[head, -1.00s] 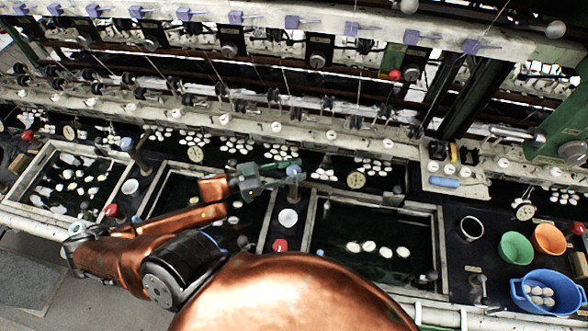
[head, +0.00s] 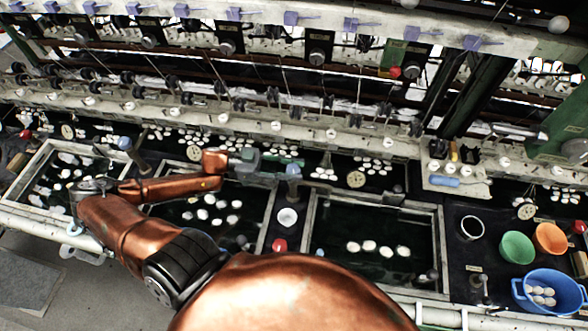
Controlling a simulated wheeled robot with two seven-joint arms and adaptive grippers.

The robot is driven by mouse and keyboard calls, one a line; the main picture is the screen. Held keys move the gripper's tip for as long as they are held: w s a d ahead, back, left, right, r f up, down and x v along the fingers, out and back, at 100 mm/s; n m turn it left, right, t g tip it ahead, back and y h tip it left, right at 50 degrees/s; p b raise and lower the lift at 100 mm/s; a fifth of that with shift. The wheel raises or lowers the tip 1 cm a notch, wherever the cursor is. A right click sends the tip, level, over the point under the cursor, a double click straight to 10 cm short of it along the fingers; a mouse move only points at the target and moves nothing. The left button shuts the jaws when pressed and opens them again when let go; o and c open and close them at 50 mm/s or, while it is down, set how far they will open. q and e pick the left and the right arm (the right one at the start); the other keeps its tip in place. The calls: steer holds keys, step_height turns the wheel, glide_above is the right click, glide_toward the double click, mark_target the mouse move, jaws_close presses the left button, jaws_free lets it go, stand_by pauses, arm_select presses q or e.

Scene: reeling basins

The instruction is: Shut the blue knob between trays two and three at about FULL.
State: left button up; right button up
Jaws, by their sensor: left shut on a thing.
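The blue knob (head: 293,170) stands on a post on the divider between the middle tray (head: 262,217) and the right tray (head: 440,240). My left gripper (head: 288,166) reaches it from the left and is shut on it, with the fingers partly covering the knob. The knob's dial marks are too small to read. A second blue knob (head: 125,143) stands between the left tray (head: 18,178) and the middle tray. My right gripper is not in view.
A white cup (head: 288,217) and a red knob (head: 279,245) sit on the same divider, below the blue knob. White cocoons float in the trays. Green (head: 516,247), orange (head: 549,238) and blue bowls (head: 520,290) stand at the right.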

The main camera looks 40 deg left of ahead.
arm_select(q)
steer(key=m+g+h+b, duration=0.1)
steer(key=g, duration=0.1)
steer(key=m+g+b, duration=0.1)
steer(key=shift+f+m+g+h, duration=0.2)
steer(key=shift+m+g+h, duration=0.1)
steer(key=shift+g+h, duration=0.1)
steer(key=shift+r+m+g+h+b, duration=0.1)
steer(key=shift+m+g+h+b, duration=0.2)
steer(key=shift+m+g+b, duration=0.45)
steer(key=o, duration=1.2)
steer(key=shift+r, duration=0.1)
steer(key=v, duration=1.2)
